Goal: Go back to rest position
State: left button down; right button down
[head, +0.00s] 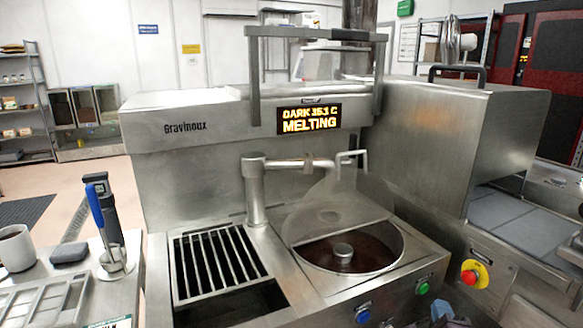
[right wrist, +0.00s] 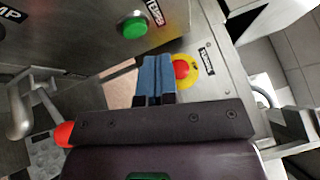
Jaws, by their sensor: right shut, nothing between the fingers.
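My right gripper (head: 441,308) shows at the bottom edge of the head view, in front of the machine's lower front panel. In the right wrist view its blue fingers (right wrist: 157,76) are together with nothing between them. They point toward the steel panel between the green button (right wrist: 133,27) and the red emergency stop on its yellow plate (right wrist: 183,69), apparently clear of both. My left gripper is not in view.
The steel melting machine (head: 195,148) fills the middle, its display reading "DARK 35.1 C MELTING". Its round bowl (head: 395,258) holds dark chocolate under a partly covering clear lid. A slatted grate (head: 217,262) is left of it. A side bench (head: 130,285) carries a mug (head: 14,247).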

jog(key=s+a+f+n+g+y, duration=0.35)
jog(key=s+a+n+y, duration=0.35)
jog(key=n, duration=1.1)
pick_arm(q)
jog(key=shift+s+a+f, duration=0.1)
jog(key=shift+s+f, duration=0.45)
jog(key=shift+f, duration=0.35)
pick_arm(e)
jog(key=s+f+n+g+h, duration=0.1)
jog(key=s+f+n, duration=0.1)
jog(key=s+f, duration=0.2)
jog(key=s+f+n+g+h, duration=0.1)
jog(key=s+f, duration=0.3)
jog(key=s, duration=0.6)
jog(key=s+a+f+n+g+h, duration=0.1)
jog(key=s+f+n+g, duration=0.1)
jog(key=s+f, duration=0.2)
jog(key=s, duration=0.3)
jog(key=shift+n+g, duration=0.35)
jog(key=shift+n, duration=0.05)
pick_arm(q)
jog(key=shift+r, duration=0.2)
pick_arm(e)
jog(key=shift+a, duration=0.1)
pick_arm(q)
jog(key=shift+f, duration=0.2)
